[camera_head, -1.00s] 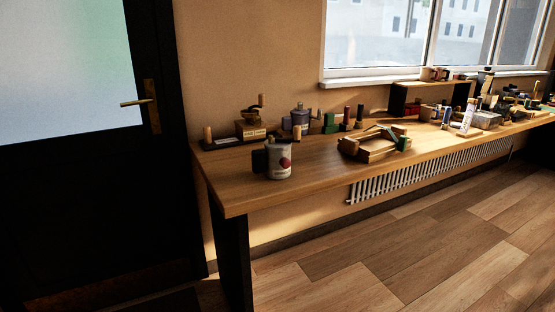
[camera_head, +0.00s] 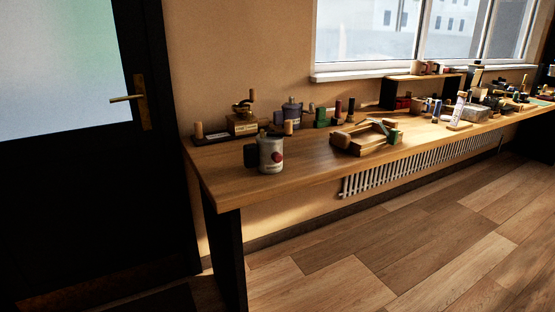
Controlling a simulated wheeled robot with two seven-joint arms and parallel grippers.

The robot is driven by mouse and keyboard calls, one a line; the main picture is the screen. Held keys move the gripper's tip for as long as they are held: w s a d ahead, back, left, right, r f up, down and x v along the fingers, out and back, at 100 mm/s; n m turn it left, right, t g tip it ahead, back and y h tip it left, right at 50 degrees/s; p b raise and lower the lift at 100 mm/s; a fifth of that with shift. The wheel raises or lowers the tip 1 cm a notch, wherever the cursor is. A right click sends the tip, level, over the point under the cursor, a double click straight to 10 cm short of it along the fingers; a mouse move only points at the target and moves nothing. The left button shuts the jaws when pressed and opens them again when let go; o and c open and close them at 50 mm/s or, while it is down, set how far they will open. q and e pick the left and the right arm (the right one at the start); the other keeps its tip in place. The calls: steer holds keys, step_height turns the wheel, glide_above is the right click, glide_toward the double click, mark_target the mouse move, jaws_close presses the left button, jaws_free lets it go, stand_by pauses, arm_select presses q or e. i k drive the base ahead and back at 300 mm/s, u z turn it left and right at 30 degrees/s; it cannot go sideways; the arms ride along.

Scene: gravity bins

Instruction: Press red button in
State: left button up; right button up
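A light grey can-like device (camera_head: 271,154) stands upright near the left end of the wooden bench. A round red spot (camera_head: 277,155), which looks like the red button, is on its side facing me. A dark block (camera_head: 250,156) sits at its left side. Whether the red spot is pressed in is too small to tell. Neither of my grippers is in view.
The wooden bench (camera_head: 225,178) runs along the wall to the right. A grinder-like box (camera_head: 242,121), a wooden frame (camera_head: 362,139) and several small items stand on it. A dark door (camera_head: 85,190) is at left. The wooden floor (camera_head: 400,250) in front is clear.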

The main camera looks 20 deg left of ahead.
mark_target(276, 157)
steer(key=k, duration=0.45)
steer(key=u, duration=0.7)
steer(key=i, duration=1.3)
steer(key=u, duration=0.15)
